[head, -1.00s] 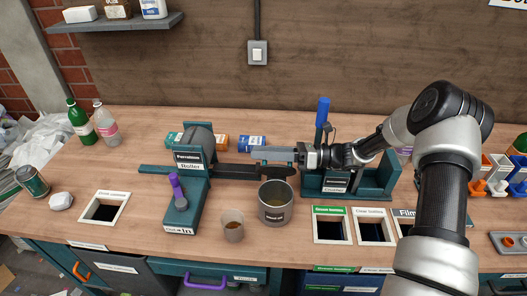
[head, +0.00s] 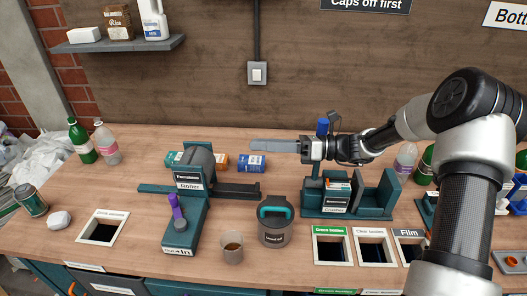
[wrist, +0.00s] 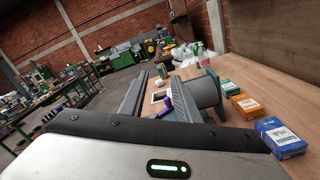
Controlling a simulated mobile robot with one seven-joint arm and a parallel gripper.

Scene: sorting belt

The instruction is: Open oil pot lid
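The oil pot (head: 274,236) is a grey metal pot with a "Used oil" label, standing upright on the bench in the head view. The pot does not show in the wrist view.
The roller machine (head: 188,194) stands left of the pot, and a small cup (head: 232,247) of brown liquid is close beside it. The crusher (head: 378,200) is at right, with framed bin openings (head: 331,261) in front. Small boxes (head: 251,163) lie behind.

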